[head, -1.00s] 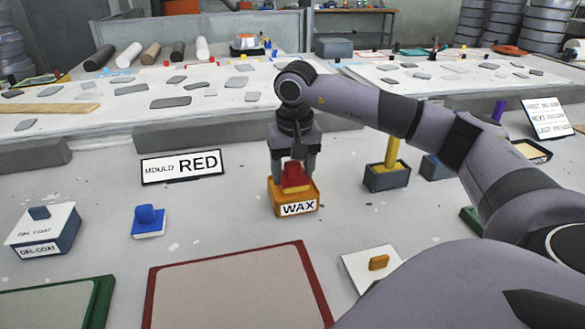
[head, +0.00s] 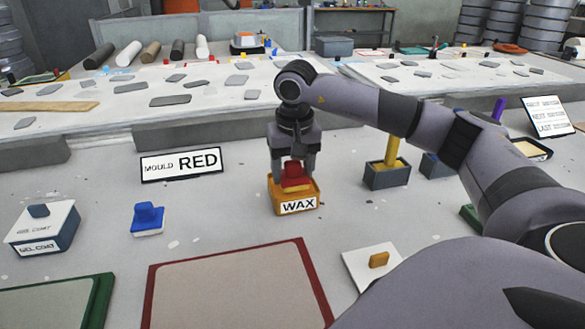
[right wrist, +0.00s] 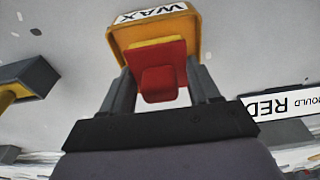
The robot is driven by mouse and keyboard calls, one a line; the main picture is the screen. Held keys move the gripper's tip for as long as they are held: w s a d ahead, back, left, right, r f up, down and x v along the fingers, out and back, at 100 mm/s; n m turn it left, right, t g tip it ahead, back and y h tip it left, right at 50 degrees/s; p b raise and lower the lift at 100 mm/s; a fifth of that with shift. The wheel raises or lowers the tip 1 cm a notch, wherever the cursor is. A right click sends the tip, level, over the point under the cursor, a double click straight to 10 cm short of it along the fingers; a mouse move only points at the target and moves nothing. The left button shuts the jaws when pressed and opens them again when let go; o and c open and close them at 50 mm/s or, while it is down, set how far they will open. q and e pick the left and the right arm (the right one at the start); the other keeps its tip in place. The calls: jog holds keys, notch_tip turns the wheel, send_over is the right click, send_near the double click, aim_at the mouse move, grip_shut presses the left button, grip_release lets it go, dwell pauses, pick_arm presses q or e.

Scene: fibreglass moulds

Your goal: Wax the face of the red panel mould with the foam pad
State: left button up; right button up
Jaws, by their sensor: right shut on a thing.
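The red panel mould (head: 235,290) lies at the bottom centre of the head view, a pale face in a red frame, cut off by the lower edge. The orange wax tin (head: 297,207), labelled WAX, stands behind it. A red-backed foam pad (head: 295,178) sits in the tin; the right wrist view shows its red handle (right wrist: 160,84) and a yellow layer beneath. My right gripper (head: 293,172) points down over the tin and is shut on the pad, its fingers on either side of the red part. My left gripper is not in view.
A MOULD RED sign (head: 181,164) stands behind. A blue pad (head: 147,218) and a gel coat box (head: 43,228) are left, with a green-framed mould (head: 98,300) in front. A white plate with a yellow block (head: 378,260) and a grey pot (head: 387,177) are right.

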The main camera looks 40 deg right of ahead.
aim_at(291, 161)
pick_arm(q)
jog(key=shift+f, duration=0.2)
pick_arm(e)
jog(key=shift+f, duration=0.4)
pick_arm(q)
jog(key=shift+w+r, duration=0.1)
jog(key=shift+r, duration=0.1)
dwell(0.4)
pick_arm(e)
jog(key=shift+f, duration=0.1)
dwell(0.5)
notch_tip(291, 161, up, 3)
jog(key=shift+f+p, duration=0.2)
jog(key=shift+p, duration=0.8)
notch_tip(291, 161, up, 5)
jog(key=p, duration=0.4)
jog(key=shift+f, duration=0.2)
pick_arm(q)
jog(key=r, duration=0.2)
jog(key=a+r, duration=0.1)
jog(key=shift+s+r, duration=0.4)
pick_arm(e)
jog(key=shift+a, duration=0.15)
